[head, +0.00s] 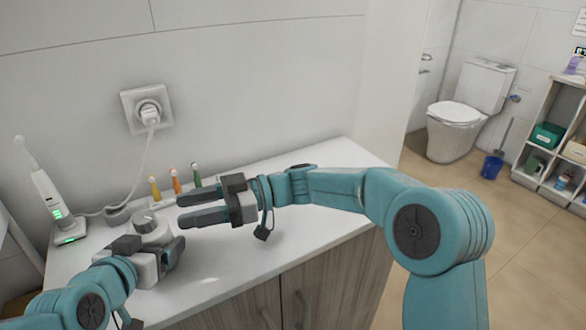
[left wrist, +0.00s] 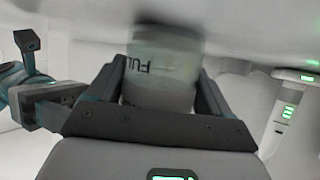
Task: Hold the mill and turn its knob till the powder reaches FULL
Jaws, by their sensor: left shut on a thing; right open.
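The mill shows in the head view as a pale body with a round light-grey knob (head: 151,224) on top, near the left of the white counter. My left gripper (head: 151,249) is shut around its body from the front. In the left wrist view the mill's translucent jar (left wrist: 160,88) sits between the left gripper's fingers (left wrist: 162,94), with "FULL" printed upside down on it. I cannot make out the powder level. My right gripper (head: 184,210) is open and empty, its two fingers pointing left, just right of the knob and apart from it in the picture.
A white electric toothbrush (head: 46,195) stands on its charger at the left, its cable running to a wall socket (head: 147,108). Three small brush heads, yellow (head: 154,189), orange (head: 175,181) and green (head: 196,175), stand behind the mill. The counter's front right is clear.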

